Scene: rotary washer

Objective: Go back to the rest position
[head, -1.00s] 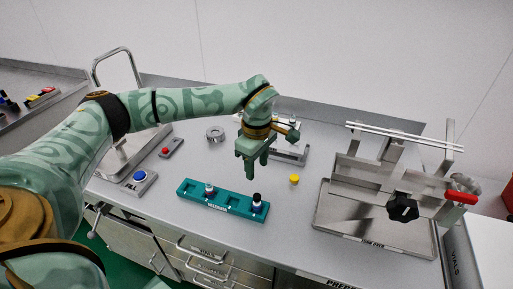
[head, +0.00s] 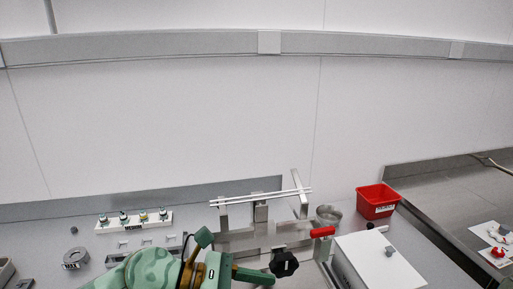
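My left arm comes up from the bottom edge in the head view. Its patterned green wrist and gold-brown ring show there. My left gripper (head: 252,275) points to the right at the bottom edge, in front of the metal rack. Only part of it shows, and I cannot tell how far its fingers are apart. No held object shows. My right gripper is out of view.
The metal rack (head: 238,238) with two rods and a black knob (head: 284,264) stands behind my gripper. A white vial rack (head: 134,221), a grey ring (head: 76,257), a white box (head: 376,262) and a red bin (head: 377,201) stand around.

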